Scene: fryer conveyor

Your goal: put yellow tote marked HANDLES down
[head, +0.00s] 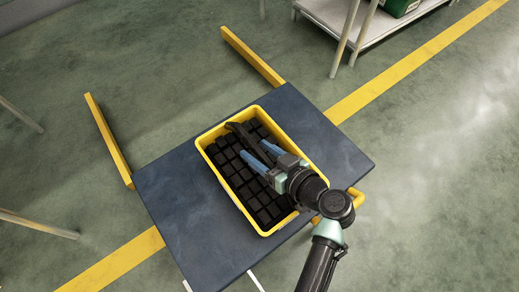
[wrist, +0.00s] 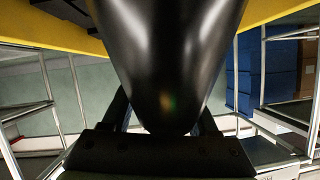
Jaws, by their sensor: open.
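The yellow tote (head: 208,158) rests on a dark blue flat platform (head: 170,200) in the head view, filled with rows of black blocks. No HANDLES marking is readable. My gripper (head: 253,150) is over the tote's inside, its two blue fingers open and apart. A long dark bar (head: 244,140) lies along and between the fingers; whether they touch it I cannot tell. In the wrist view a large glossy black rounded shape (wrist: 168,70) fills the middle between the fingers. Yellow edges (wrist: 75,28) show at that view's top corners.
Two yellow rails (head: 108,140) stick out beyond the platform's far side. A white shelf table (head: 335,20) with a green item stands at the upper right. A yellow floor line (head: 415,60) crosses behind. Thin metal legs show at the left. Open floor lies at the right.

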